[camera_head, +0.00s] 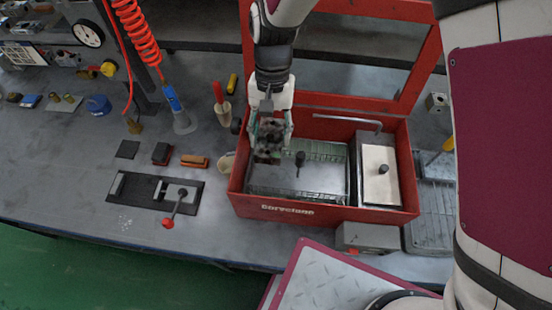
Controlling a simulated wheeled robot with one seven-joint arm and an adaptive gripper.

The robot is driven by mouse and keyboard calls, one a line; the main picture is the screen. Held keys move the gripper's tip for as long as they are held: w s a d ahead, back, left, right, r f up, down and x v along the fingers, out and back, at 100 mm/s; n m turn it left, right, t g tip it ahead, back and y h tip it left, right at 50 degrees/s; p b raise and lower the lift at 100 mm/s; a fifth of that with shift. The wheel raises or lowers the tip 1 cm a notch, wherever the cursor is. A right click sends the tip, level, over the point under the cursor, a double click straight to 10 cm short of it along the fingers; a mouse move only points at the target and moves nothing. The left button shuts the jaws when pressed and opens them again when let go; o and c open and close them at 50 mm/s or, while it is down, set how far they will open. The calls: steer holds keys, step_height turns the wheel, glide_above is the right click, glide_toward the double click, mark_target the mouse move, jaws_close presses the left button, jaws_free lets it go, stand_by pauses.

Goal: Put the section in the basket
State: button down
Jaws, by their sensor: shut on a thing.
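My gripper (270,128) hangs from the top, fingers pointing down, over the left part of a red parts washer. It is shut on the section (268,146), a dark, blocky metal piece between the fingers. The basket (318,188) is a shallow wire-mesh tray inside the red washer. The section is over the left back part of the basket and covers some of it. I cannot tell whether the section touches the basket. A dark upright knob (300,160) stands near the basket's middle.
The red washer (300,211) has raised walls and an open lid frame (413,65) behind. A pale panel (379,172) with a knob fills its right side; a metal spout (350,119) crosses the back. A clamp fixture (150,192) with a red-knobbed lever lies left on the bench.

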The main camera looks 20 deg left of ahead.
mark_target(273, 132)
steer(key=f+b, duration=0.1)
steer(key=f, duration=0.2)
steer(key=f+b, duration=0.1)
steer(key=f, duration=0.2)
steer(key=f+b, duration=0.2)
steer(key=f, duration=0.1)
steer(key=shift+w+f, duration=0.25)
steer(key=shift+s+f, duration=0.15)
steer(key=shift+f, duration=0.5)
step_height(273, 132, down, 5)
steer(key=b, duration=0.3)
steer(key=shift+r, duration=0.2)
steer(key=shift+f, duration=0.15)
steer(key=c, duration=0.8)
jaws_free()
steer(key=shift+o, duration=0.2)
steer(key=shift+p+v, duration=2.15)
steer(key=shift+v, duration=3.95)
